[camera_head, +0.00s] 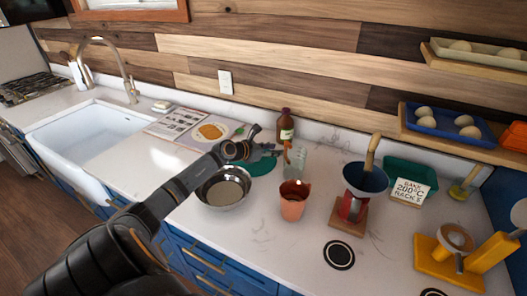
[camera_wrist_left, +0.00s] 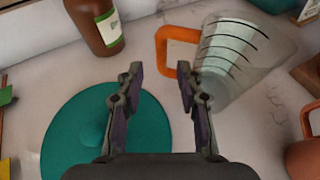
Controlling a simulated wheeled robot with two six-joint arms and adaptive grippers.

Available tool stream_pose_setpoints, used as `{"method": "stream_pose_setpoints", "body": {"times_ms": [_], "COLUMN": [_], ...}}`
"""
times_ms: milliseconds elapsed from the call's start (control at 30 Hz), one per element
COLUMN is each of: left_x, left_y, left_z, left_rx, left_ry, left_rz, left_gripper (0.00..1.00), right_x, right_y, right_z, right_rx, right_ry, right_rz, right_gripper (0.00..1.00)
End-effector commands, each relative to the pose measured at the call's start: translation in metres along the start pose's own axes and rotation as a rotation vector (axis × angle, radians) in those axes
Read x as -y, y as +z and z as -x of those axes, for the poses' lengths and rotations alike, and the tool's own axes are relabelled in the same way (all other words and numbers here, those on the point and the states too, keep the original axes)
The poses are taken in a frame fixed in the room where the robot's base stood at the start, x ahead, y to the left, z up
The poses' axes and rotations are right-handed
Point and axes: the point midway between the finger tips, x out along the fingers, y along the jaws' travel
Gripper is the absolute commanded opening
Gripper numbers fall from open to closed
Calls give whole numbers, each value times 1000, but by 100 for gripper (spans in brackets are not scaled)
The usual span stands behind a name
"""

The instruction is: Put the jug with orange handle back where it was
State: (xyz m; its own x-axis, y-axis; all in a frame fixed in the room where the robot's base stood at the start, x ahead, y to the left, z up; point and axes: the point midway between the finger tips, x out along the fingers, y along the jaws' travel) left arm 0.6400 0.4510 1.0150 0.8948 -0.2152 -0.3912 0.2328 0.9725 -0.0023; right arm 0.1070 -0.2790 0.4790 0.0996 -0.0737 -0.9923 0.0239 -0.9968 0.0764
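The clear jug (camera_head: 299,160) with dark measuring lines stands on the counter near the wall, right of my left gripper (camera_head: 268,149). Its orange handle (camera_wrist_left: 177,46) faces the gripper. In the left wrist view the jug (camera_wrist_left: 232,52) is beyond the fingertips, at upper right. My left gripper (camera_wrist_left: 160,90) is open, with nothing between its fingers. The handle is close to the right finger; I cannot tell whether they touch. My right gripper is not in view.
A brown bottle (camera_head: 286,126) stands behind the jug, and a teal disc (camera_wrist_left: 75,135) lies below the gripper. A steel bowl (camera_head: 223,187), an orange cup (camera_head: 293,205) and a red scale (camera_head: 352,208) stand nearby. A dark ring (camera_head: 339,255) marks bare counter at front.

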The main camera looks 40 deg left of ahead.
Motion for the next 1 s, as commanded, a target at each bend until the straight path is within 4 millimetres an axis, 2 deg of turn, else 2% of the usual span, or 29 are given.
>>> {"method": "stream_pose_setpoints", "body": {"times_ms": [100, 300, 400, 633, 1000], "left_x": [0, 2, 3, 2, 1], "left_y": [-3, -2, 6, 3, 0], "left_z": [24, 53, 64, 75, 76], "left_rx": [-8, -11, -2, -1, 0], "left_ry": [-1, -3, -9, -5, -2], "left_rz": [-10, -7, 2, 1, 0], "left_gripper": [37, 37, 37, 37, 37], "right_x": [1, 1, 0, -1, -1], "right_y": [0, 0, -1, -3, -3], "right_z": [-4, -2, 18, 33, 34], "right_rx": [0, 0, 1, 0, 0], "right_ry": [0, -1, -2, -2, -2], "right_rz": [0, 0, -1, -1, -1], "right_gripper": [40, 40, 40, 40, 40]}}
